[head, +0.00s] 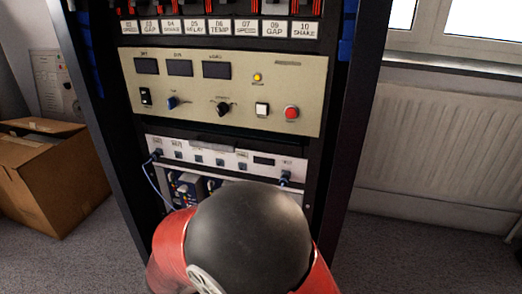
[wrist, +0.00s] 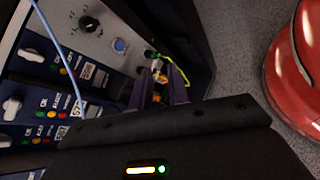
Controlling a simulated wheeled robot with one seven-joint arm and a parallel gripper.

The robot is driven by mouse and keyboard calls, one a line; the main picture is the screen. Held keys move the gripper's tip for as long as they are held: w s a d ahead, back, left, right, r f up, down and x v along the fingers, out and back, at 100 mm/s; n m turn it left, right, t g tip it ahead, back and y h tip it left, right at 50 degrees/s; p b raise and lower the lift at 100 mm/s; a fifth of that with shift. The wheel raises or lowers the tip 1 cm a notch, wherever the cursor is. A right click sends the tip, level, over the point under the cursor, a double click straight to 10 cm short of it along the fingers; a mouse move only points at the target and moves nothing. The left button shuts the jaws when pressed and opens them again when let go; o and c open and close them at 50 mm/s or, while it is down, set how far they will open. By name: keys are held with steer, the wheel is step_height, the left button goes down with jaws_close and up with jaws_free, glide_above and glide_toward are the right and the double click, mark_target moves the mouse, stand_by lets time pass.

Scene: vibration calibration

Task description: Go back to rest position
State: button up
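My gripper (wrist: 161,78) shows in the wrist view as two dark fingers with a narrow gap between them. Small orange and green parts and a thin yellow wire (wrist: 186,76) show in and just beyond that gap. I cannot tell whether the fingers hold these parts or only stand in front of them. The fingers point into the lower part of the equipment rack, beside the blue modules (wrist: 33,65). In the head view my red and black arm hides the gripper and much of the rack's lower bay.
The rack has a beige control panel (head: 190,104) with knobs and a red button (head: 291,113). Below is a white panel (head: 235,159) with a blue cable (head: 156,181) at its left. A cardboard box (head: 70,170) stands left; a radiator (head: 435,145) is right. Carpet is clear at right.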

steer(key=s+d+r+m+y+p, duration=0.1)
steer(key=s+d+r+m+y, duration=0.4)
steer(key=d+r+m, duration=0.3)
steer(key=s+d+r+m+g+y+p, duration=0.1)
steer(key=s+d+r+m+y, duration=0.4)
steer(key=d+r+m, duration=0.4)
steer(key=s+d+m, duration=0.1)
steer(key=m, duration=0.1)
steer(key=shift+s+r+m+y+p, duration=0.15)
steer(key=shift+r+m+y+p, duration=0.05)
steer(key=shift+m+y+p, duration=0.1)
stand_by(0.6)
